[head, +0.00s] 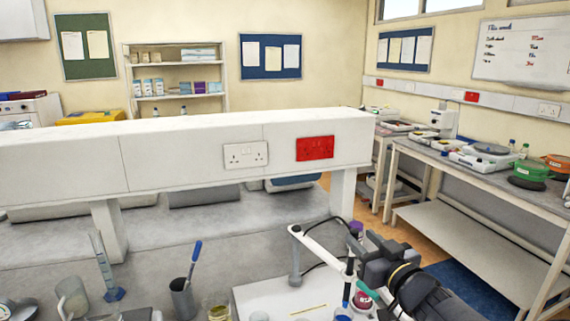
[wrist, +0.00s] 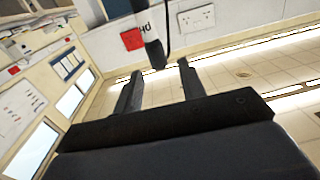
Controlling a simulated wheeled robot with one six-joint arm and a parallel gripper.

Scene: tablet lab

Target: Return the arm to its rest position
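My gripper (wrist: 160,69) shows in the wrist view with its two dark fingers apart. A white and black probe with lettering (wrist: 150,38) hangs at the gap between the fingertips. I cannot tell whether it touches them, but the fingers are not closed on it. In the head view my dark arm and gripper (head: 378,262) are at the lower right, over the bench and close to the white jointed holder (head: 318,244) and its probe. The fingertips are hard to make out there.
A white raised shelf (head: 180,150) with sockets crosses behind the bench. A blue-based cylinder (head: 103,265), a mug (head: 72,297), a dark cup with a blue-handled tool (head: 183,298) and a beaker (head: 218,308) stand at the front left. A side bench (head: 480,180) is at right.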

